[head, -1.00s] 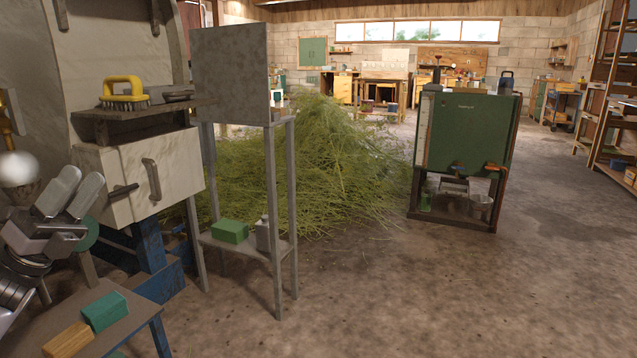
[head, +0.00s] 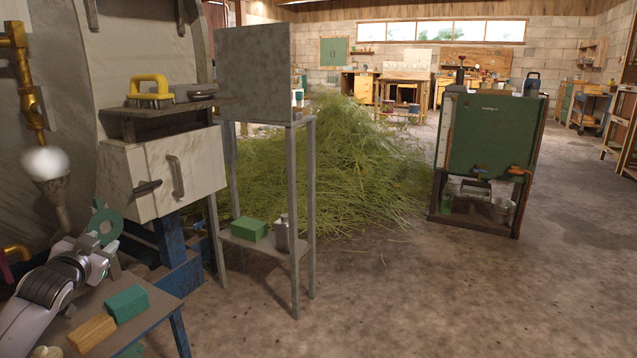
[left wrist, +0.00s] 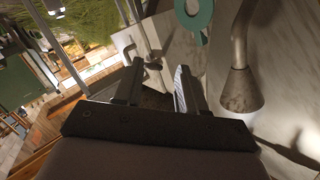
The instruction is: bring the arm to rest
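My left gripper (head: 100,252) is at the lower left of the head view, above a low grey table and below the white drawer box. In the left wrist view its two fingers (left wrist: 157,82) stand apart with nothing seen held between them. A green ring-shaped tag (head: 104,222) is just behind the gripper in the head view. It also shows at the top of the left wrist view (left wrist: 205,20). My right gripper is not in view.
The white drawer box (head: 165,175) with handles is close to the left arm. A green block (head: 127,303) and a tan block (head: 92,333) lie on the low table (head: 152,316). A grey stand (head: 294,215) is to the right.

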